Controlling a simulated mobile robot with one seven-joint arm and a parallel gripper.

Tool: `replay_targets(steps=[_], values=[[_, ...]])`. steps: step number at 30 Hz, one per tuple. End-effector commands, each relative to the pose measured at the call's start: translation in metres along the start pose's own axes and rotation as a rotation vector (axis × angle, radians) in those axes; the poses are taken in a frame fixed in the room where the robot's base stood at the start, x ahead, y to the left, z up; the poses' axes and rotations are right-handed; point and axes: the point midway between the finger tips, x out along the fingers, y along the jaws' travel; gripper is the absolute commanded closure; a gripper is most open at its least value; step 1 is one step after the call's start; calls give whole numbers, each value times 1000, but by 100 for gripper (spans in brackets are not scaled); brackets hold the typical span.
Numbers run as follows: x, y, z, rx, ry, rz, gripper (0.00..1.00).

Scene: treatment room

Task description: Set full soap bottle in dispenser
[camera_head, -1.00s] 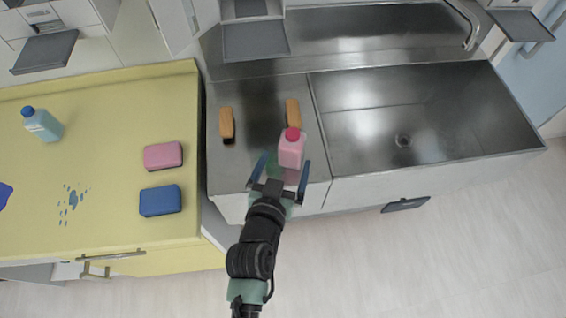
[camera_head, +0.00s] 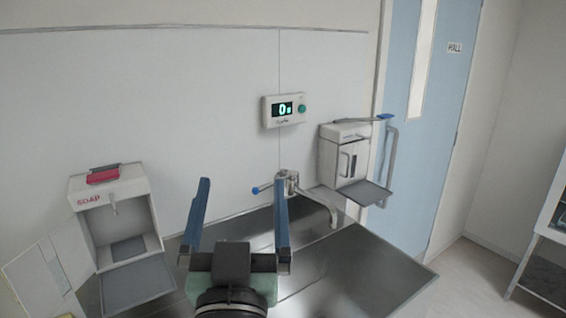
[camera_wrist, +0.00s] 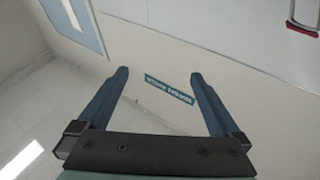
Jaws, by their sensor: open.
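The soap dispenser (camera_head: 137,186) is a white wall box marked SOAP at the left of the head view. Its front door (camera_head: 40,272) hangs open to the left. A short spout or rod shows inside, and no bottle is seen in the box. A grey tray (camera_head: 138,287) juts out below it. My gripper (camera_head: 241,187) is open and empty, raised right of the dispenser, with its blue fingers pointing up. The open fingers also show in the wrist view (camera_wrist: 160,73), with nothing between them. No soap bottle is in view now.
A metal sink (camera_head: 345,270) with a tap (camera_head: 292,184) lies behind and right of my gripper. A timer (camera_head: 284,109) reading 0 and a second white dispenser (camera_head: 343,157) are on the wall. A blue door (camera_head: 425,120) stands at the right.

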Motion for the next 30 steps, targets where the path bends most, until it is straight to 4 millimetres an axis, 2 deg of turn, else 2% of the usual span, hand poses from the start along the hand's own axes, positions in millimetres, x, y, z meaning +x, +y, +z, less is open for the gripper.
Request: replay_targets(steps=[1, 3, 6, 9, 12, 14, 27, 30], values=[[4, 11, -55, -6, 105, 11, 0], [0, 21, -113, -22, 215, 19, 0], [-14, 30, -176, -46, 340, 23, 0], [-27, 33, -214, -66, 419, 24, 0], [-34, 35, -231, -77, 455, 25, 0], [-35, 35, -234, -80, 462, 24, 0], [-34, 35, -232, -78, 458, 24, 0], [-31, 37, -220, -87, 428, 24, 0]])
